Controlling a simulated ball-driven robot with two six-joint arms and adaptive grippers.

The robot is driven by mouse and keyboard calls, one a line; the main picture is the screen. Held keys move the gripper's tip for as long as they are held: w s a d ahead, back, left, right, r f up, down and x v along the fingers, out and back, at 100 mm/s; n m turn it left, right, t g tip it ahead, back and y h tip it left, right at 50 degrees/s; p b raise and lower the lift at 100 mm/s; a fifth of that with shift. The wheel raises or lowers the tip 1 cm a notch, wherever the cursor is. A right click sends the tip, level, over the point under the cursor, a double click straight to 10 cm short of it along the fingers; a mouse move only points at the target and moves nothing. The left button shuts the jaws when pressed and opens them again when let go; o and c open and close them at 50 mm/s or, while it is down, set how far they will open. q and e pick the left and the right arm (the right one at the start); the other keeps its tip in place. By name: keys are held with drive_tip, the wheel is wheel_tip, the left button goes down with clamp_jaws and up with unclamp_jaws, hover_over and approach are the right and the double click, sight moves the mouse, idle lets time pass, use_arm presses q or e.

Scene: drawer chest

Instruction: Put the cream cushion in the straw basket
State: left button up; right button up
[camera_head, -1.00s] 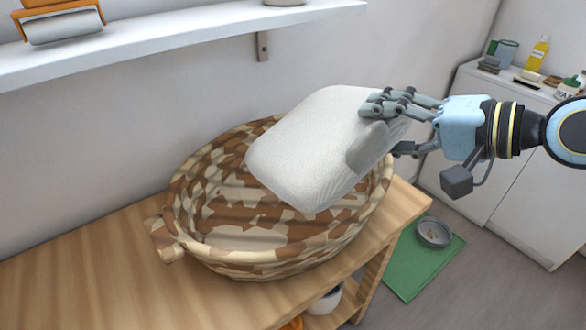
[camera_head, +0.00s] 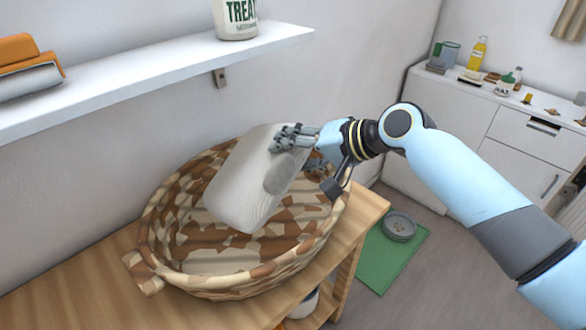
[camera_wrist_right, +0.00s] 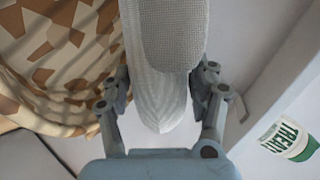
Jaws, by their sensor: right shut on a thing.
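The cream cushion (camera_head: 240,183) is pale and tilted, held over the straw basket (camera_head: 165,235). The basket is wide, with a brown and cream patchwork pattern, and stands on the wooden table. My right gripper (camera_head: 290,150) is shut on the cushion's upper right end. In the right wrist view the cushion (camera_wrist_right: 163,60) sits between both fingers, and the basket (camera_wrist_right: 50,60) shows at the left. The cushion's lower end overlaps the basket's inside in the head view; I cannot tell whether it touches. My left gripper is not in view.
A white shelf (camera_head: 150,80) runs along the wall above the basket, holding a treat tin (camera_head: 237,18) and an orange and grey item (camera_head: 28,70). The wooden table (camera_head: 70,285) is clear at the front left. A white cabinet (camera_head: 425,130) stands at the right.

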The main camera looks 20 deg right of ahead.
drive_tip(key=shift+w+f, duration=0.1)
drive_tip(key=shift+f, duration=1.95)
drive_tip(key=shift+f, duration=0.1)
drive_tip(key=shift+f, duration=0.15)
drive_tip(key=o, duration=1.6)
drive_tip(key=shift+r, duration=0.35)
drive_tip(key=v, duration=1.2)
drive_tip(key=shift+f, duration=0.1)
